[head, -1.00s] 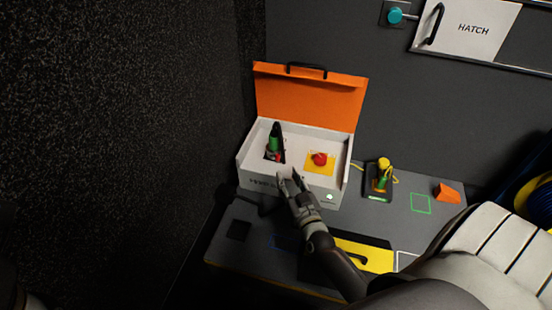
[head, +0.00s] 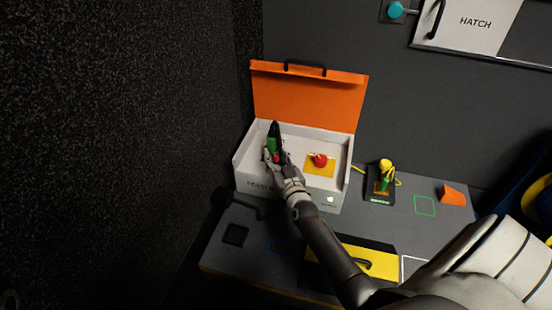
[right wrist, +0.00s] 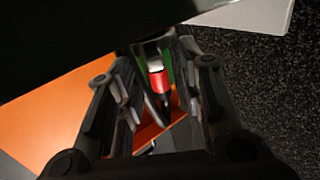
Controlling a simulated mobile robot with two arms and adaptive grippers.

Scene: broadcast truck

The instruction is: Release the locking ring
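An upright connector with a green body (head: 273,143), a black top and a red ring (head: 276,158) at its lower part stands in the left part of a white open box (head: 327,193). My right gripper (head: 275,160) reaches over the box's front wall to the connector's lower part. In the right wrist view my right gripper (right wrist: 160,75) has its fingers apart on either side of the red ring (right wrist: 159,82), with gaps visible. Contact is not clear, and the fingers partly hide the ring in the head view. My left gripper is not in view.
The box's orange lid (head: 308,98) stands open behind. A red button (head: 320,160) on a yellow plate sits right of the connector. A black stand (head: 379,198) with a yellow-green plug and an orange wedge (head: 452,195) are right on the grey bench. A dark wall is left.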

